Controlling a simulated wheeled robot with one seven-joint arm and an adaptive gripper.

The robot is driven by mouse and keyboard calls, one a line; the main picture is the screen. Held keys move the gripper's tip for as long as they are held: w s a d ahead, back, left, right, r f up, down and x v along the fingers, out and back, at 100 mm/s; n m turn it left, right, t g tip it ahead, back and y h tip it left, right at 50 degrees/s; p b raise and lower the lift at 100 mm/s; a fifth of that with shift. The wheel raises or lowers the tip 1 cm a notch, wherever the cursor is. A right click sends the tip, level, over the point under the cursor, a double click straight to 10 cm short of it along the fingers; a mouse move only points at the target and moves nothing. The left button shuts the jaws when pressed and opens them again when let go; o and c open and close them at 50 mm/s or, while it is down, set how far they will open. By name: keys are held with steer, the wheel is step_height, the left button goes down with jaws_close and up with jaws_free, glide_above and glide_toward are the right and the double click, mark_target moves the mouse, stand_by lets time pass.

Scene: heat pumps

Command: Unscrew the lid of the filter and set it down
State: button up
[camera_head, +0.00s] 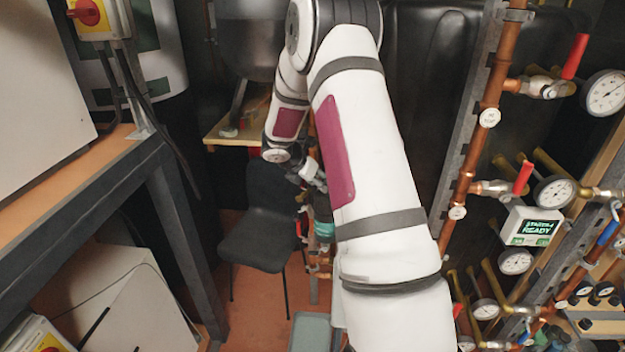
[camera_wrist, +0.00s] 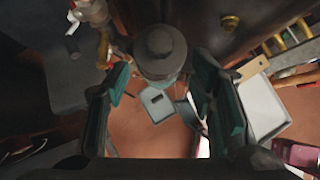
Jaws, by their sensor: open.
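The filter's dark grey round lid (camera_wrist: 160,48) is at the upper middle of the wrist view, seen from above and on top of the filter. A little of the teal filter body (camera_wrist: 160,82) shows below it. In the head view the teal filter body (camera_head: 323,229) is partly hidden behind my arm. My gripper (camera_wrist: 163,72) is open and empty, with a teal-padded finger on each side of the lid's near side. I cannot tell whether either finger touches it. In the head view my gripper (camera_head: 312,177) is just above the filter, mostly hidden by my arm.
Copper pipes with gauges (camera_head: 555,191) and red-handled valves stand at the right. A black chair (camera_head: 258,215) is behind the filter, and a workbench (camera_head: 75,190) is at the left. A grey tray (camera_head: 311,330) lies low near my arm. Orange floor is open left of it.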

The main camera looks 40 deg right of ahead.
steer(key=b+x, duration=0.3)
steer(key=x, duration=0.4)
steer(key=shift+w+d+f, duration=0.1)
steer(key=shift+f, duration=0.1)
steer(key=shift+b+x, duration=0.35)
steer(key=shift+x, duration=0.5)
